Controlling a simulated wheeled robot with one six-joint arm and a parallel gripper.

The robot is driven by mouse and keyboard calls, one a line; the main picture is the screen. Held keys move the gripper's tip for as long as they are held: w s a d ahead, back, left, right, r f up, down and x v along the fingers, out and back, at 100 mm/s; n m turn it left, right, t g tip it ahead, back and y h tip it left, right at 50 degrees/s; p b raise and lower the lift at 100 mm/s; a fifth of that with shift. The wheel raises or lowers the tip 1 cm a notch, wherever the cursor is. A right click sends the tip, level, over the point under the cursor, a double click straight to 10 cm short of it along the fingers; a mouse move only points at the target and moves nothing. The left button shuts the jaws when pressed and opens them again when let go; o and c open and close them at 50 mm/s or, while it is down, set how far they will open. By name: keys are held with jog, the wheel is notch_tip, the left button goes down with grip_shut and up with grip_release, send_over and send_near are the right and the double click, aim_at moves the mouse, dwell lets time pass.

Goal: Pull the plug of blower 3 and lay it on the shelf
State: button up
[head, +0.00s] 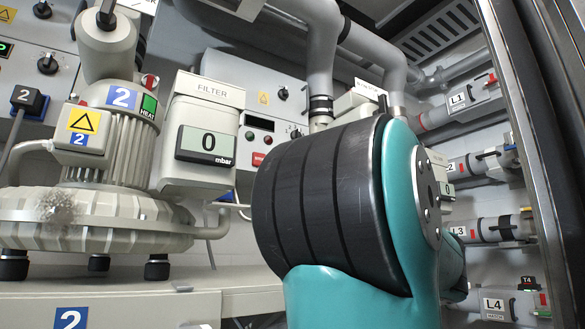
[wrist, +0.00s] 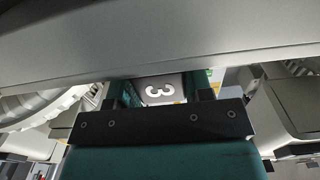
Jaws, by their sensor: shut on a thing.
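In the wrist view a dark grey plug (wrist: 174,83) with a white 3 sits between the two fingers of my gripper (wrist: 160,92). The fingers are shut on it, one on each side. The lower part of the plug is hidden by the gripper's dark cross bar, and I cannot tell whether it is in a socket or free. In the head view my own arm covers the middle right, so the gripper, the plug and blower 3 are hidden there. A pale shelf-like ledge (head: 120,287) runs under blower 2; I cannot tell if it is the task's shelf.
Blower 2 (head: 120,140) stands at the left, with its plug 2 (head: 27,97) on the wall panel. A filter box (head: 207,130) reads 0 mbar. Pipes with labelled valves (head: 480,165) line the right wall. A large grey surface (wrist: 130,40) spans the top of the wrist view, close to the gripper.

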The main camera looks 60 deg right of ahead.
jog(key=shift+f, duration=0.15)
jog(key=o, duration=1.2)
notch_tip(320, 180, up, 20)
jog(key=p, duration=1.9)
jog(key=shift+p, duration=0.4)
